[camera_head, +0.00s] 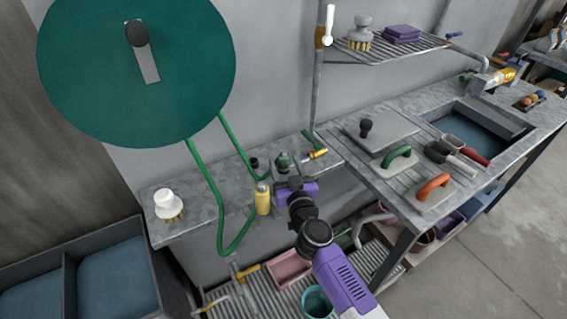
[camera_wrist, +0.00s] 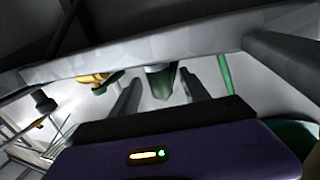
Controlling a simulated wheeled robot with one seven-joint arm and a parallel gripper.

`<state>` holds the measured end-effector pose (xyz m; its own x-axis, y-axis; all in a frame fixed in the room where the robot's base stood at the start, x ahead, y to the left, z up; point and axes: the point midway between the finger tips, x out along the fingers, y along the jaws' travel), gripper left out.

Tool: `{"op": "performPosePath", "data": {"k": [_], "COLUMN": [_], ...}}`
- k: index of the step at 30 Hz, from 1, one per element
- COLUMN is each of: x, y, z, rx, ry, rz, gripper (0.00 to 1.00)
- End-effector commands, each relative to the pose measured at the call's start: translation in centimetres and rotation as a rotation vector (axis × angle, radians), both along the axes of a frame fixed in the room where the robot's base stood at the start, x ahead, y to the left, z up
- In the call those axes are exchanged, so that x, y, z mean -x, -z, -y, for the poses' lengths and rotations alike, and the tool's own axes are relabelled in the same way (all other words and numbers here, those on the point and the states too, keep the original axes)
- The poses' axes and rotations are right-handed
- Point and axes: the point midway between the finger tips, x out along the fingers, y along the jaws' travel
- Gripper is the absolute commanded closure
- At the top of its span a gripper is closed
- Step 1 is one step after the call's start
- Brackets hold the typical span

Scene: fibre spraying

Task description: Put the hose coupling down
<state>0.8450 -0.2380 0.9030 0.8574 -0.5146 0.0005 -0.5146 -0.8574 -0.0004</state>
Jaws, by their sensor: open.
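A small green piece with a grey collar, which looks like the hose coupling (camera_head: 282,160), stands on the grey counter by the wall. In the wrist view the green piece (camera_wrist: 161,82) shows between and beyond my two dark fingers. My gripper (camera_head: 291,178) is open at the counter's front edge, and its fingers (camera_wrist: 160,88) have clear space on both sides of the piece. I cannot tell whether the piece lies within their reach. The green hose (camera_head: 243,150) hangs from the large green reel (camera_head: 90,70) and loops down left of my gripper.
A yellow cylinder (camera_head: 263,199) is close left of my gripper. A brass tap (camera_head: 317,154) is to the right of the green piece. A white-knobbed brush (camera_head: 168,204) stands at the counter's left end. Trowels and floats (camera_head: 434,189) lie on the right-hand bench.

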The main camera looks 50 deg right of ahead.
Motion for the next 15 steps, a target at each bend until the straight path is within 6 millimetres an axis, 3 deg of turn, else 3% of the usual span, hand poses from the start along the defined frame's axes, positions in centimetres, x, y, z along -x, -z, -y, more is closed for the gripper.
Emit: {"op": "performPosePath", "data": {"k": [5,13,15], "x": [-1.6,-1.8,-1.8], "y": [0.1,0.0,0.0], "z": [1.0,1.1,1.1], "rx": [-0.001,0.001,0.000], "ry": [0.001,0.000,0.000], "rz": [0.001,-0.001,0.000], "gripper": [0.46,0.46,0.60]}}
